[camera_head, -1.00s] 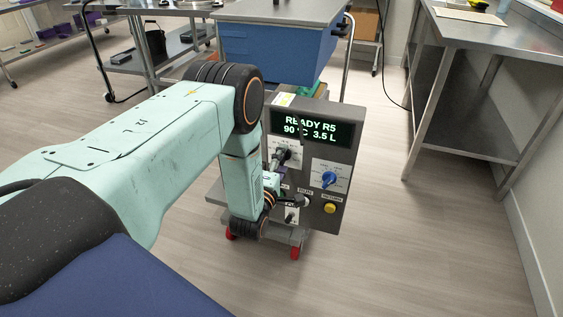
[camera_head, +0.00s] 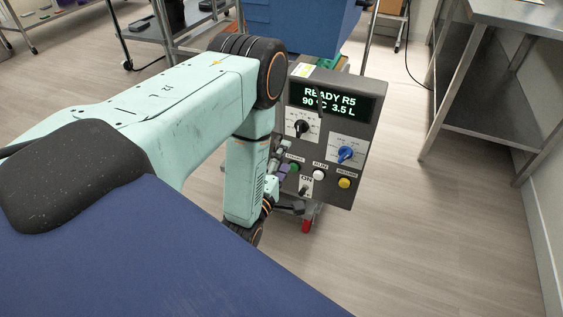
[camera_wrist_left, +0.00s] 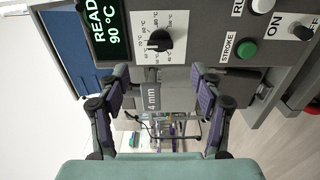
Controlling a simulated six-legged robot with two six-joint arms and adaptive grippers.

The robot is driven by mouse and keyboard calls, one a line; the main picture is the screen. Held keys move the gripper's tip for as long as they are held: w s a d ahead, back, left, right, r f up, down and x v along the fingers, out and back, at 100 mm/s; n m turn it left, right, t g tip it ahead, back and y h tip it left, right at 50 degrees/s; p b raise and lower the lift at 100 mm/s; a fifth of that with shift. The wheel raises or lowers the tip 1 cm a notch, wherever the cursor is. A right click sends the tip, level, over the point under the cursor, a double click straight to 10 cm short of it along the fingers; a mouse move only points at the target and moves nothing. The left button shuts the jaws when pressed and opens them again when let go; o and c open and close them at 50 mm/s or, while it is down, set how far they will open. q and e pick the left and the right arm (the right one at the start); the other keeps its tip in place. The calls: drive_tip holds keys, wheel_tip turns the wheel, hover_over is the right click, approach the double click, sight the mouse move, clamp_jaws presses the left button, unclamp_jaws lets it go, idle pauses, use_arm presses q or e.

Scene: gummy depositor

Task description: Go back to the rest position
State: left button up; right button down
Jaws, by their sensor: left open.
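The depositor's control panel (camera_head: 364,113) faces me, with a lit display (camera_head: 332,101) reading READY R5, 90 °C, 3.5 L. It carries a black knob (camera_head: 300,127), a blue knob (camera_head: 345,154), a white button (camera_head: 318,174) and a yellow button (camera_head: 344,183). My left gripper (camera_head: 282,158) is beside the panel's lower left. In the left wrist view, my left gripper (camera_wrist_left: 160,88) is open with nothing between its fingers; the black knob (camera_wrist_left: 158,40) lies beyond them. The green button (camera_wrist_left: 246,48) is to the right. My right gripper is not in view.
A blue cabinet (camera_head: 300,28) stands behind the panel. A steel table (camera_head: 500,14) stands at the right, and a cart (camera_head: 170,45) at the back left. Open floor (camera_head: 420,230) lies right of the panel.

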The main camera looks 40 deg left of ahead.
use_arm(q)
drive_tip(key=shift+s+d, duration=0.1)
drive_tip(key=shift+s, duration=0.45)
drive_tip(key=s+d+f+m+g+h, duration=0.1)
drive_tip(key=s+d+f+m+g, duration=0.1)
drive_tip(key=s+f+m+g, duration=0.4)
drive_tip(key=s+d+f+m+g+h, duration=0.2)
drive_tip(key=s+d+f+m+g, duration=0.15)
drive_tip(key=s+f+m, duration=0.35)
drive_tip(key=s+d+m+g, duration=0.2)
drive_tip(key=s+m+g, duration=0.1)
drive_tip(key=s, duration=0.5)
drive_tip(key=s+d+r+m+g+h, duration=0.1)
drive_tip(key=s+m+g, duration=0.3)
drive_tip(key=s, duration=0.4)
drive_tip(key=shift+d+r+g, duration=0.2)
drive_tip(key=shift+d+g, duration=0.45)
drive_tip(key=shift+d, duration=0.15)
